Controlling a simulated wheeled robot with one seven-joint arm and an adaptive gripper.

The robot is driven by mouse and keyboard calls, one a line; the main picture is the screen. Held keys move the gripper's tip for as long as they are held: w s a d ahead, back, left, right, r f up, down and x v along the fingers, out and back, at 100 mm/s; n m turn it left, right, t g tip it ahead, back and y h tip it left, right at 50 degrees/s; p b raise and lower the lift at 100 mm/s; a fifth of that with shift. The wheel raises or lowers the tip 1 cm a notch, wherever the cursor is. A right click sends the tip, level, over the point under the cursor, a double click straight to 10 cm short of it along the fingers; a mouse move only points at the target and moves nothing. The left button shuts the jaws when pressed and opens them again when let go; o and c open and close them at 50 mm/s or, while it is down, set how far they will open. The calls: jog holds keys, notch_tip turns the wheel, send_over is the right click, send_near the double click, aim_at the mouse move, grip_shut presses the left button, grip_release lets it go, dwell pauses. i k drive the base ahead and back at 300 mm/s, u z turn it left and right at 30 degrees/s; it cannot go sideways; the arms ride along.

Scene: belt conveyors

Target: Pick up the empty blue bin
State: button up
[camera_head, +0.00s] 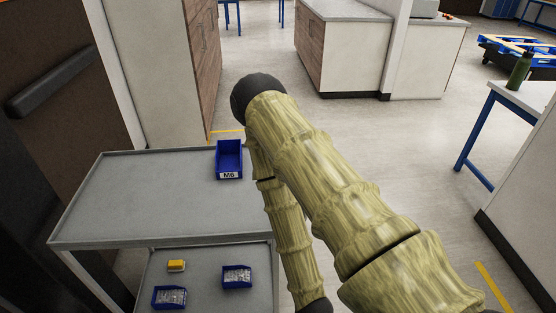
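An empty-looking blue bin (229,156) with a white label reading M6 stands upright on the cart's grey top shelf (145,190), near its right back corner. My arm, in a yellow-green cover, crosses the middle of the picture just right of the bin. A bend of the arm lies close to the bin, but I cannot tell whether they touch. My gripper is not visible in this view.
The cart's lower shelf (205,290) holds two blue bins with contents, one at the front left (169,297) and one to the right (237,276), and a yellow item (176,265). A white bench (530,98) with a green bottle (520,70) stands right. Floor between is clear.

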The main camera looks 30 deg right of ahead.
aim_at(228, 156)
jog(key=z, duration=2.35)
jog(key=k, duration=1.1)
jog(key=u, duration=1.45)
jog(key=i, duration=0.5)
jog(key=z, duration=0.1)
